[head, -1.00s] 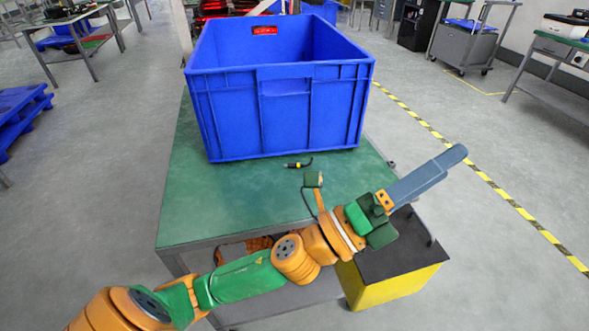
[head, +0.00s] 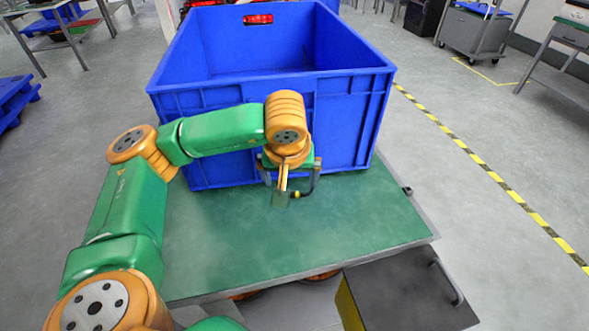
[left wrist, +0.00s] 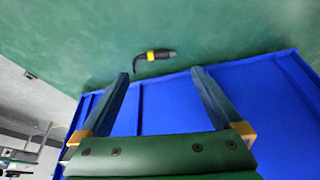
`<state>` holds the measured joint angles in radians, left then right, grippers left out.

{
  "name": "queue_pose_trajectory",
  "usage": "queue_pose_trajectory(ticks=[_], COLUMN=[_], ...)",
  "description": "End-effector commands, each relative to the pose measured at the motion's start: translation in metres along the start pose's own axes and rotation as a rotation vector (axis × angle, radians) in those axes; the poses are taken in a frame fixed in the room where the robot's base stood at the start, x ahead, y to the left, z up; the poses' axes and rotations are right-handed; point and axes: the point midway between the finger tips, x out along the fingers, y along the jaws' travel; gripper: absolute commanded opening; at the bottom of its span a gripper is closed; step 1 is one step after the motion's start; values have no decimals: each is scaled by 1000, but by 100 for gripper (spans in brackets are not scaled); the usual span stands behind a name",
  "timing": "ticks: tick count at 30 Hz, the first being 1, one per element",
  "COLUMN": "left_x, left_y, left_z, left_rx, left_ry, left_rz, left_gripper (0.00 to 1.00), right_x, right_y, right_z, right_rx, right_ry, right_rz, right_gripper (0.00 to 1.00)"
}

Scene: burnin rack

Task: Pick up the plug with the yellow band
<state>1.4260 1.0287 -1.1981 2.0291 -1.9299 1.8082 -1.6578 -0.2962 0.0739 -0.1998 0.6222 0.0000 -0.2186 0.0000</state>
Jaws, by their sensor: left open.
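The plug with the yellow band (left wrist: 152,56) lies on the green tabletop in the left wrist view. It has a grey end on the right and a curved black tail on the left. My left gripper (left wrist: 160,73) is open and empty. In the wrist view the plug appears just past the gap between its fingertips, apart from both.
A large blue bin (head: 230,106), seemingly empty, stands on the green table (head: 330,230), just behind the plug. The table's front and right parts are clear. A dark-topped yellow box (head: 405,297) with a handle stands beyond the front right edge.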

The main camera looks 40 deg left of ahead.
Motion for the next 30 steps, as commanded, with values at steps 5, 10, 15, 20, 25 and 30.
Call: queue_pose_trajectory(ticks=[5,10,15,20,25,30], left_x=[13,43,69,71,71,71], left_y=[-2,1,2,2,2,3], left_z=[-1,-3,-2,-3,-2,-2], left_rx=[0,0,0,0,0,0], left_ry=[1,-1,1,2,2,2], left_rz=[-10,-10,-6,-4,-4,-4], left_gripper=[100,100,100,100,68,22], right_x=[-2,-12,-11,-11,-11,-11], right_y=[0,2,4,4,4,4], right_z=[-1,6,6,5,4,4], right_rx=[0,-3,-4,-4,-4,-3], right_ry=[1,-13,-15,-12,-10,-9], right_rz=[-1,4,6,7,7,6], right_gripper=[0,0,0,0,0,0])
